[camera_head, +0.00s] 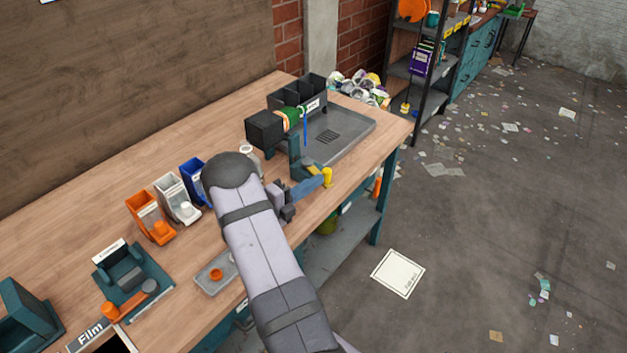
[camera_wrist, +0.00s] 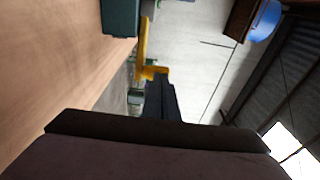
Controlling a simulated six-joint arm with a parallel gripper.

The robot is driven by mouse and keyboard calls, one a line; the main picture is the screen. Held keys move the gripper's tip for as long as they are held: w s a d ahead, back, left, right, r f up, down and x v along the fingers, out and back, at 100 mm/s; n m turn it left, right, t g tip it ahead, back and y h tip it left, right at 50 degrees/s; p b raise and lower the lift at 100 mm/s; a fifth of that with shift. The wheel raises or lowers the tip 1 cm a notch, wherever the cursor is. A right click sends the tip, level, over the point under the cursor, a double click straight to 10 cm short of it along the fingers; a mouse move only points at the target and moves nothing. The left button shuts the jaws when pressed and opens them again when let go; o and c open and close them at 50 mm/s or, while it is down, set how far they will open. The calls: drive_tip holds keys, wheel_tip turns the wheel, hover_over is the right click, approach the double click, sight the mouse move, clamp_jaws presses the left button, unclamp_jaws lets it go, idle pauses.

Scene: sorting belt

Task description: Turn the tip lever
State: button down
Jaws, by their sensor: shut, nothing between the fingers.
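The tip lever (camera_head: 313,169) is a yellow bar with an upright yellow knob (camera_head: 327,178) at its end. It sits at the front of a dark green stand (camera_head: 295,158) near the table's right front edge. The lever also shows in the wrist view (camera_wrist: 143,45), with its knob just beyond my fingers. My gripper (camera_head: 320,183) is shut and empty, its fingertips (camera_wrist: 157,80) at or against the knob. I cannot tell whether they touch. My arm hides part of the table and of the gripper's body.
Orange, white and blue bins (camera_head: 192,181) stand left of my arm. A small tray (camera_head: 209,285) holds an orange piece.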

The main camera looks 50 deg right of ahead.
sight(329, 178)
drive_tip(key=shift+d, duration=0.1)
idle(0.3)
drive_tip(key=shift+s+d+n+t+b, duration=0.4)
drive_tip(key=shift+s+d+n+t, duration=0.2)
drive_tip(key=shift+t, duration=0.4)
drive_tip(key=shift+s+d+f+n+t+b, duration=0.1)
drive_tip(key=shift+s+d+n+t+b, duration=0.2)
drive_tip(key=shift+d+t+b, duration=0.2)
drive_tip(key=shift+s+d+f+n+t+b, duration=0.15)
drive_tip(key=shift+d+n+t+b, duration=0.2)
drive_tip(key=shift+t, duration=0.25)
drive_tip(key=shift+s+d+r+b, duration=0.15)
drive_tip(key=shift+d+r+b, duration=0.05)
drive_tip(key=shift+d+b, duration=0.25)
drive_tip(key=shift+a, duration=0.15)
drive_tip(key=s+a+b, duration=0.3)
drive_tip(key=a, duration=1)
drive_tip(key=shift+a, duration=0.25)
drive_tip(key=shift+r, duration=0.1)
